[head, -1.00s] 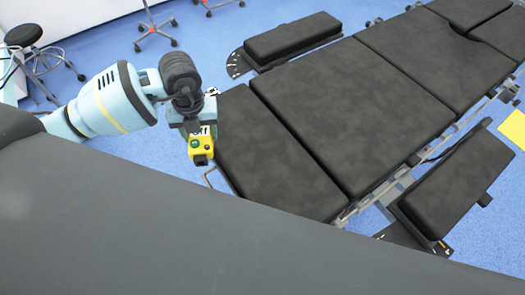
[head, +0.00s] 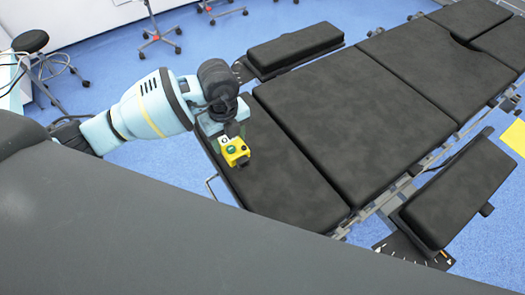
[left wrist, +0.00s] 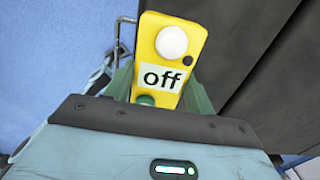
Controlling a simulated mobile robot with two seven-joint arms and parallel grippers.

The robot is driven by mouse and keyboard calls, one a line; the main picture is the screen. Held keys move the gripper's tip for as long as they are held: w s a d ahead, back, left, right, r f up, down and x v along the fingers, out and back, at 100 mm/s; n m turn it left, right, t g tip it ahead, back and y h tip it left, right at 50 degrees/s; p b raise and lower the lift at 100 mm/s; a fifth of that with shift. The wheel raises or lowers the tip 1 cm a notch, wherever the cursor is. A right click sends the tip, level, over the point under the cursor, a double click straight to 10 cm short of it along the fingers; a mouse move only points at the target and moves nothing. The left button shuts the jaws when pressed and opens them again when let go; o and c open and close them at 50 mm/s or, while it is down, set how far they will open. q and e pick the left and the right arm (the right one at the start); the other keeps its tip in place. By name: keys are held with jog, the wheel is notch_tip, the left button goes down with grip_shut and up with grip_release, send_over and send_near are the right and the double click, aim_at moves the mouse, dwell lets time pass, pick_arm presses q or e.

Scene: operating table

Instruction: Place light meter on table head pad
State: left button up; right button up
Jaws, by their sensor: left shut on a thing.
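In the left wrist view the light meter (left wrist: 172,50) shows a white dome and a label reading "off". My left gripper (head: 226,140) is shut on it and holds it over the near left part of the table head pad (head: 285,185), a dark padded end section. I cannot tell whether the meter touches the pad. In the left wrist view the pad (left wrist: 270,80) lies behind and to the right of the meter. My right gripper is not in view.
The larger dark table section (head: 355,100) adjoins the head pad. Padded arm boards flank the table, one at the back (head: 295,45) and one at the right (head: 460,190). A stool (head: 32,45) stands at the far left. The head pad's surface is otherwise clear.

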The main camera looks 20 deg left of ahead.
pick_arm(q)
send_over(263, 159)
jog(key=shift+f, duration=2.15)
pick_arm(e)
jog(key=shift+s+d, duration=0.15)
pick_arm(q)
jog(key=shift+f, duration=0.2)
jog(key=o, duration=1.1)
jog(key=shift+c, duration=0.2)
jog(key=shift+o, duration=0.2)
jog(key=shift+r, duration=0.1)
notch_tip(263, 159, up, 12)
jog(key=p, duration=0.1)
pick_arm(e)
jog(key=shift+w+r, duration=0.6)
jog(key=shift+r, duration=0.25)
